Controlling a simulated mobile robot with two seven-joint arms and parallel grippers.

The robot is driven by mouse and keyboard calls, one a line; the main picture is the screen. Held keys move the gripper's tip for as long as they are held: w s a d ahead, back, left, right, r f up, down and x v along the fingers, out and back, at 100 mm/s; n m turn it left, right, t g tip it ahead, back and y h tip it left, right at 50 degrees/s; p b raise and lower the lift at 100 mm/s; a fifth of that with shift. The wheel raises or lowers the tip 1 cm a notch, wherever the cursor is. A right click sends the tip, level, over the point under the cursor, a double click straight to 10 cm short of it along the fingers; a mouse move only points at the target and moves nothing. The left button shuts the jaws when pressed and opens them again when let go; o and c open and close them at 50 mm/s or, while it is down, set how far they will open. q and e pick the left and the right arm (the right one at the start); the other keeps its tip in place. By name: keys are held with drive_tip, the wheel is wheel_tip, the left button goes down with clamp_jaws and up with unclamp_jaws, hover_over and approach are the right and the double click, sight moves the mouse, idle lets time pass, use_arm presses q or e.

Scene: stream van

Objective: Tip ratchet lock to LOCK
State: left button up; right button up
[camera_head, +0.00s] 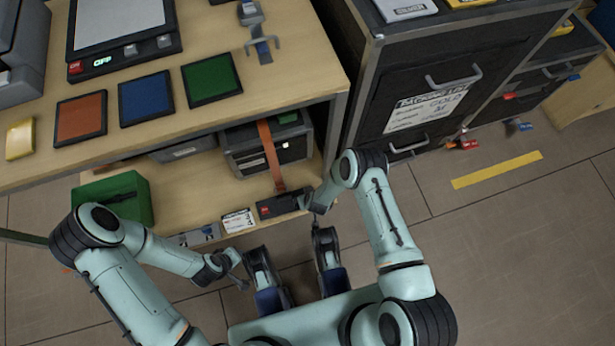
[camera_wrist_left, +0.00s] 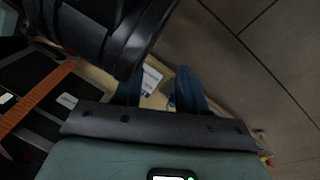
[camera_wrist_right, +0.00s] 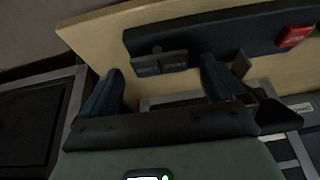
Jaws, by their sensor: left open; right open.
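A black bar-shaped unit (camera_head: 283,206) with a red label lies on the low wooden shelf, at the lower end of an orange strap. In the right wrist view the unit (camera_wrist_right: 235,36) shows a red tag at one end and a small dark lettered block (camera_wrist_right: 160,63) beside it; its lettering and lock position are unreadable. My right gripper (camera_head: 332,283) is open and empty, pointing down near the unit; its blue fingers (camera_wrist_right: 160,88) frame the block without visible contact. My left gripper (camera_head: 272,300) is open and empty in front of the shelf; its fingers (camera_wrist_left: 158,95) hold nothing.
The orange strap (camera_head: 271,155) crosses a dark case (camera_head: 262,140) on the shelf. A green box (camera_head: 122,195) and a white card (camera_head: 238,220) are nearby. The tabletop (camera_head: 150,75) overhangs the shelf. A drawer cabinet (camera_head: 430,100) stands right. Floor at right is mostly clear.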

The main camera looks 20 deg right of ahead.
drive_tip(key=shift+w+f, duration=0.15)
drive_tip(key=shift+f, duration=0.1)
use_arm(q)
drive_tip(key=shift+s+a+f, duration=0.1)
drive_tip(key=shift+s+f, duration=0.3)
drive_tip(key=shift+s, duration=0.2)
use_arm(e)
drive_tip(key=c, duration=1.1)
drive_tip(key=shift+o, duration=0.3)
drive_tip(key=shift+d+f+y+b, duration=0.15)
drive_tip(key=shift+d+y+b, duration=0.2)
drive_tip(key=shift+y, duration=0.25)
drive_tip(key=shift+m+y+b, duration=0.3)
drive_tip(key=shift+y+b, duration=0.05)
drive_tip(key=shift+y, duration=0.15)
use_arm(q)
drive_tip(key=shift+s+a+f+g, duration=0.2)
drive_tip(key=shift+s+f+g, duration=0.4)
drive_tip(key=shift+s+f, duration=0.55)
drive_tip(key=shift+s+r, duration=0.1)
drive_tip(key=shift+r, duration=0.1)
